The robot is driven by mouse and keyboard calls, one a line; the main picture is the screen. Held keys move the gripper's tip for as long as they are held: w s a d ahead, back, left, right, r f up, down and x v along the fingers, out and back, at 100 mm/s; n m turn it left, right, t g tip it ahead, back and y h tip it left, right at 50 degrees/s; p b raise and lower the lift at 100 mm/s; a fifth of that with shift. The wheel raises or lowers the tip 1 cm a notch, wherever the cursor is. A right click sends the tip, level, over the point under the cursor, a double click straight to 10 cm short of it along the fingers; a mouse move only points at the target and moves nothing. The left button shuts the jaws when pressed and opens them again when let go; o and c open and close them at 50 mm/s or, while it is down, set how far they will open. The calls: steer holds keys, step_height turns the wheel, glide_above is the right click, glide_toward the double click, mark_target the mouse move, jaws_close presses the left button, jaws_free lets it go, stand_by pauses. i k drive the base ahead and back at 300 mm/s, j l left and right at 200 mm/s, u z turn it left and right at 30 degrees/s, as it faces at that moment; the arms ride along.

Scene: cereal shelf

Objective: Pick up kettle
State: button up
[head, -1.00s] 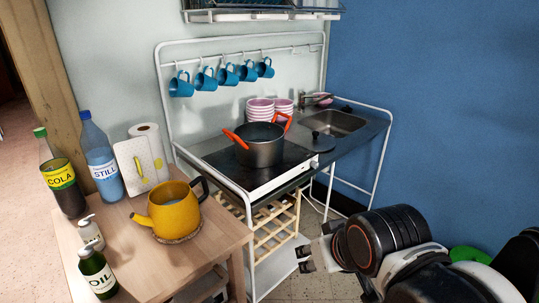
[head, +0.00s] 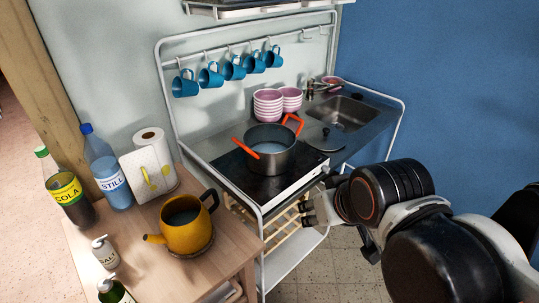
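The yellow kettle (head: 186,235) stands upright on a round trivet (head: 196,251) on the wooden table (head: 230,262). Its spout points left and its dark handle is at the upper right. Its top is open. My gripper (head: 305,212) is to the right of the kettle, in front of the cooker, with a wide gap between them.
A pot (head: 270,150) with red handles sits on the black hob (head: 235,178). Bowls (head: 268,104) are behind it.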

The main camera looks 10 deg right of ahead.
mark_target(185, 227)
steer(key=i+j, duration=0.1)
steer(key=j, duration=0.35)
steer(key=i+j+z, duration=0.1)
steer(key=j, duration=0.35)
steer(key=i+j, duration=0.1)
steer(key=j, duration=0.35)
